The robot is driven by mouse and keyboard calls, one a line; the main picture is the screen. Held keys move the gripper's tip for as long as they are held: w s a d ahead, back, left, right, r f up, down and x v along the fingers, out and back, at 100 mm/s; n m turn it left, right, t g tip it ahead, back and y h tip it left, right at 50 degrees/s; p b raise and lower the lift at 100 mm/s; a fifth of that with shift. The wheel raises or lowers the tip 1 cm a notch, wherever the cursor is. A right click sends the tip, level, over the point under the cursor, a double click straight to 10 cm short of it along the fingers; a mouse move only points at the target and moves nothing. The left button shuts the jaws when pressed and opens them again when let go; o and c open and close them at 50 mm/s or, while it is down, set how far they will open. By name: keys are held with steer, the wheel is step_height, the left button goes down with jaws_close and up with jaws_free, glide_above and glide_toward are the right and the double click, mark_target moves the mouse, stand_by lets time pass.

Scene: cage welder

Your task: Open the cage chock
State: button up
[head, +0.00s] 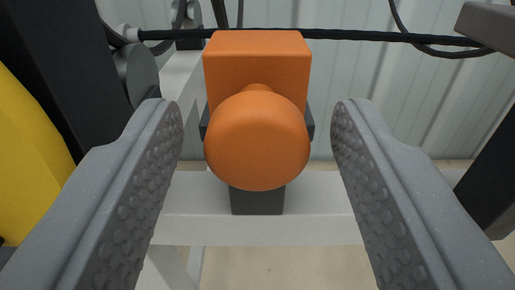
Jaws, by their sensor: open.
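An orange chock with a round knob (257,141) on the front of a square orange block (258,57) sits in the middle of the head view. Its knob faces me. A dark bracket (257,201) shows below and behind it. My gripper (257,125) is open, with one grey studded finger on each side of the knob. A gap shows between each finger and the knob, and nothing is held. How deep the fingertips reach relative to the knob is hard to tell.
A white frame bar (320,208) crosses behind the chock. A black cable (390,37) runs across the top. A yellow part (30,150) and a dark post stand at the left, and another dark post (492,170) at the right. A pale corrugated wall lies behind.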

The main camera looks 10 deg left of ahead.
steer(key=s+d+p, duration=0.1)
steer(key=s+p, duration=0.1)
steer(key=s, duration=1)
steer(key=shift+d, duration=0.2)
